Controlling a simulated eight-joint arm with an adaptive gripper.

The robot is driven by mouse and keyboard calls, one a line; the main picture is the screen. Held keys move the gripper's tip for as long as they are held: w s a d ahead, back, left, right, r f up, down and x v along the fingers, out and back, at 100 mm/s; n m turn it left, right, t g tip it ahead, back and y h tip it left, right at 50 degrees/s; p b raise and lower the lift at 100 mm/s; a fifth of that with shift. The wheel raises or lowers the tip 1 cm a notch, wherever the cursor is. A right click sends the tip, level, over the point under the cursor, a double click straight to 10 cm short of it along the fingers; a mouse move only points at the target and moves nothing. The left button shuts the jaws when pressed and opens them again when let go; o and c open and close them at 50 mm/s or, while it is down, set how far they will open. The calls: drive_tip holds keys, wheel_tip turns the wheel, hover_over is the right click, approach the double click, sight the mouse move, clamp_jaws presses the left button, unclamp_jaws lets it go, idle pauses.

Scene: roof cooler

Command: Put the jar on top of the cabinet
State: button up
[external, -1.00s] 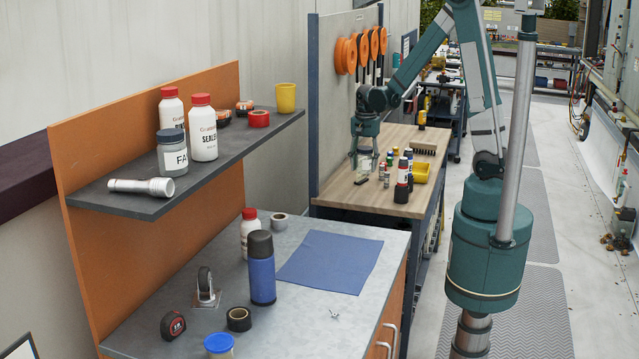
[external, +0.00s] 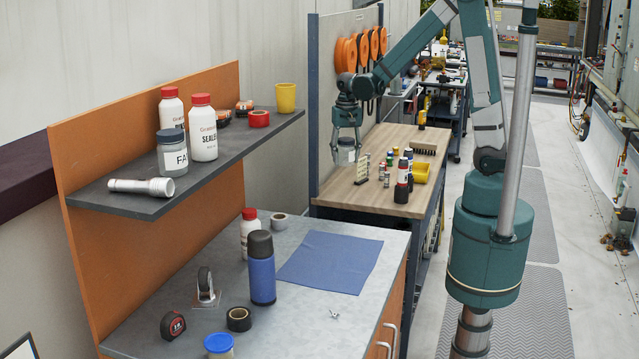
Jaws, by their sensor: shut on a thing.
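My gripper (external: 347,140) points down over the far wooden workbench and is shut on a small jar (external: 346,157) with a pale label. The fingers cover part of the jar, and it appears to hang a little above the bench's left side. The near cabinet (external: 290,320) has a grey metal top, an orange back panel and handles on its right front. A blue mat (external: 330,262) lies on its top. Another jar (external: 172,153), grey-lidded and labelled "FA", stands on the shelf above the cabinet.
The wooden workbench (external: 345,194) holds several small bottles and a yellow bin (external: 420,172). A blue bottle (external: 262,275), a caster (external: 206,288), tape (external: 239,319) and a tape measure (external: 173,325) stand on the cabinet. The shelf (external: 150,206) overhangs its left side. The mat is clear.

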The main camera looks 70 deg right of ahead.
drive_tip(key=w+a+r+n+p, duration=0.1)
drive_tip(key=w+a+r+n, duration=0.1)
drive_tip(key=a+r+n, duration=0.5)
drive_tip(key=w+a+r+n+p, duration=0.1)
drive_tip(key=a+r+n, duration=0.1)
drive_tip(key=a, duration=0.9)
drive_tip(key=w+a+r+n+p, duration=0.1)
drive_tip(key=w+a+r+n, duration=0.1)
drive_tip(key=a+r+n, duration=0.5)
drive_tip(key=s+a+r+n+b, duration=0.1)
drive_tip(key=a+r+b, duration=0.1)
drive_tip(key=a, duration=1.3)
drive_tip(key=s+a+r+n+b, duration=0.1)
drive_tip(key=a+r+b, duration=0.2)
drive_tip(key=a, duration=1.2)
drive_tip(key=a+r+n+b, duration=0.2)
drive_tip(key=a+b, duration=0.3)
drive_tip(key=a, duration=1.1)
drive_tip(key=shift+s+r, duration=0.4)
drive_tip(key=shift+d, duration=0.15)
